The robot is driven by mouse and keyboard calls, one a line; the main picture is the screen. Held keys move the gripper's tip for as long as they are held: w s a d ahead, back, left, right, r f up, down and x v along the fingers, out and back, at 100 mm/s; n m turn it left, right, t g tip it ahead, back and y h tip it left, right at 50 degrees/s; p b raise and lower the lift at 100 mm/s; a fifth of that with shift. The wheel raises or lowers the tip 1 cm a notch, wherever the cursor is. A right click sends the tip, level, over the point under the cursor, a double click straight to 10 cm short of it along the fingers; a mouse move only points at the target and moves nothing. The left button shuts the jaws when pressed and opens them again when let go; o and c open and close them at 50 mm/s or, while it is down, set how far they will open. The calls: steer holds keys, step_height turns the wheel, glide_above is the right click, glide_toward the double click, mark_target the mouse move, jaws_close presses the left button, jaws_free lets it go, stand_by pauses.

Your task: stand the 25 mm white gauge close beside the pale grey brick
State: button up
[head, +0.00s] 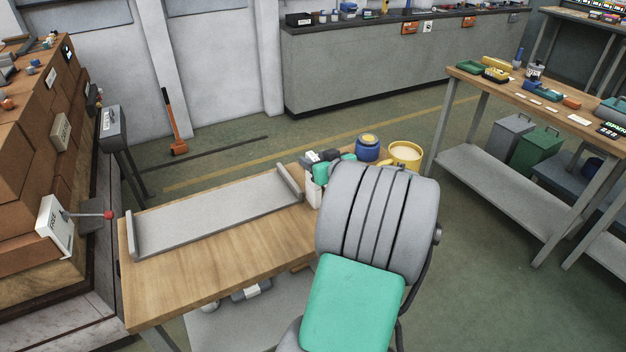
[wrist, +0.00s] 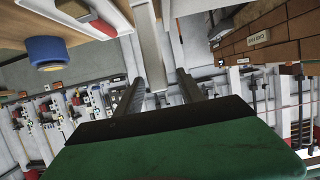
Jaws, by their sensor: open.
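I cannot make out the white gauge or the pale grey brick with certainty in either view. My gripper (wrist: 160,77) shows in the wrist view, with its two dark fingers apart and nothing visibly held between them. In the head view my grey and green arm covers the right part of the workbench (head: 215,280) and hides the gripper. A shallow grey tray (head: 215,217) with raised ends lies on this bench and looks empty.
A white holder (head: 313,190) with dark and green items, a blue pot (head: 368,150) and a yellow tub (head: 405,155) stand at the bench's far right. The blue pot also shows in the wrist view (wrist: 46,53). A brown brick stack (head: 30,150) rises at left.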

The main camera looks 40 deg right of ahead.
steer(key=shift+w+d+f, duration=0.1)
steer(key=shift+w+f, duration=0.05)
steer(key=shift+w, duration=0.25)
steer(key=shift+c, duration=0.5)
jaws_close()
stand_by(0.6)
